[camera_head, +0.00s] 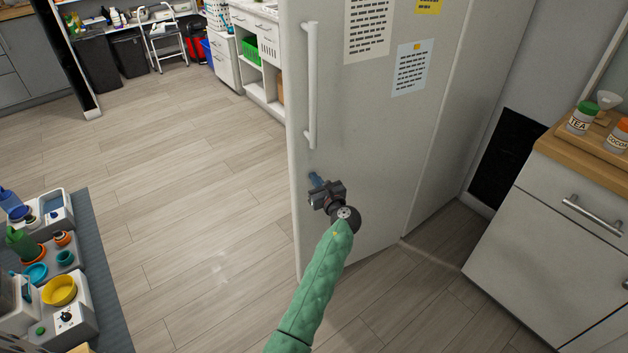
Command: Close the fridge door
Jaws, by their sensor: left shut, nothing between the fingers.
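The white fridge door (375,150) fills the middle of the head view, with a long vertical handle (311,85) near its left edge. Paper notes are on its upper face. From this view I cannot tell how far the door stands open. My left gripper (316,181), on a green-sleeved arm, is shut and empty. It is in front of the lower left part of the door, below the handle and close to the left edge. I cannot tell whether its fingertips touch the door. My right gripper is out of view.
A white cabinet (545,245) with a wooden top stands at the right, with jars on it. At the lower left, toy-like items stand on a grey mat (95,265). Open wood-look floor (190,190) lies left of the door. Shelving (262,85) stands behind it.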

